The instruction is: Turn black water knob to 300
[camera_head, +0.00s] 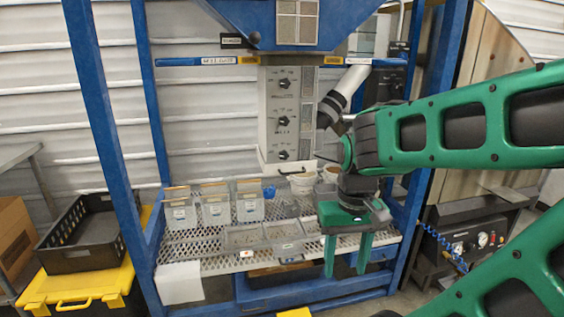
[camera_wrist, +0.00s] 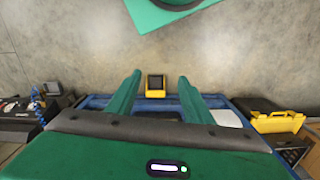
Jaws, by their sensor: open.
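A white control panel (camera_head: 267,125) hangs under the blue hopper in the head view. It carries black knobs in a column: an upper knob (camera_head: 284,83), a middle knob (camera_head: 284,121) and a lower knob (camera_head: 284,155). Their labels and scale numbers are too small to read, so I cannot tell which is the water knob. My gripper (camera_head: 347,262) is open and empty, fingers pointing down, in front of the rack's right side, lower than the panel and to its right. In the wrist view my gripper (camera_wrist: 160,82) shows two green fingers apart, with floor beyond; no knob shows there.
A mesh shelf (camera_head: 210,243) below the panel holds clear bins (camera_head: 215,212), shallow trays (camera_head: 285,228) and a white cup (camera_head: 302,183). Blue posts (camera_head: 108,130) frame the rack. A grey pipe (camera_head: 345,92) juts out right of the panel. A black crate (camera_head: 85,258) stands at left.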

